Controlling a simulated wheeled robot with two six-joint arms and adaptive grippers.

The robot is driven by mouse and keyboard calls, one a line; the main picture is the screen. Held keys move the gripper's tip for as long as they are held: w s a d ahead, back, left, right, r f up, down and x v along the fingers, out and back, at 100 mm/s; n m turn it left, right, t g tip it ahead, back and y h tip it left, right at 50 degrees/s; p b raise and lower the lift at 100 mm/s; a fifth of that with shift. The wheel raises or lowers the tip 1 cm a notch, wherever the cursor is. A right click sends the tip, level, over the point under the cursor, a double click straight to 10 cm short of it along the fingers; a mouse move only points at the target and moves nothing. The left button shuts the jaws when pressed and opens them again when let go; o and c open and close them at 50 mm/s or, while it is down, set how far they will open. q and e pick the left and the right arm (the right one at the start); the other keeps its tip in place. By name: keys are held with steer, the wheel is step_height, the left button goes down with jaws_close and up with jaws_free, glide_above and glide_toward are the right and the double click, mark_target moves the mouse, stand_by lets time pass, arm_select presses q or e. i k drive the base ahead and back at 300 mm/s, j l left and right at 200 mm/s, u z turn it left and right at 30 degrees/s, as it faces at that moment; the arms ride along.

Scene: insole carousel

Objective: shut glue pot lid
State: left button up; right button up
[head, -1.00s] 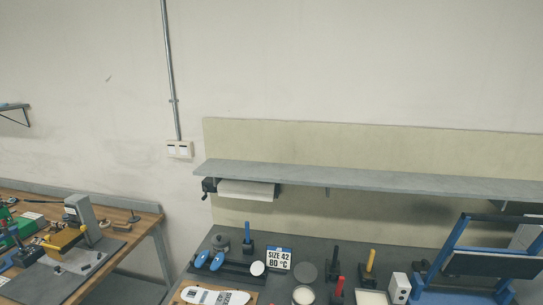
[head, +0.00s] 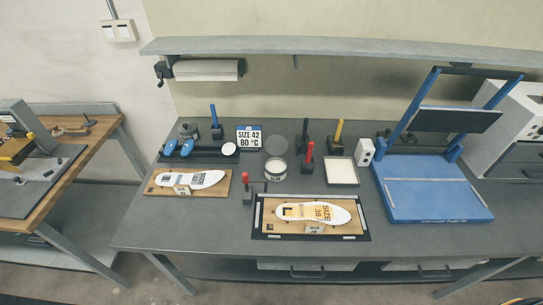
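A short round pot (head: 275,178) with a pale label and a whitish open top stands near the middle of the grey bench; I take it to be the glue pot. A dark grey disc (head: 276,145), which looks like its lid, shows just behind the pot, off the opening. I cannot tell whether it is hinged to the pot. Neither of my grippers is in the head view.
A pale tray (head: 342,171) and red-handled tool (head: 307,161) stand right of the pot. A framed board with an insole (head: 317,213) lies in front. A blue press (head: 435,190) stands right, a SIZE 42 sign (head: 249,137) behind left. A shelf (head: 330,49) hangs above.

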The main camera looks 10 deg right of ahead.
mark_target(276, 145)
steer(key=k+j+z, duration=0.4)
steer(key=k+j, duration=0.35)
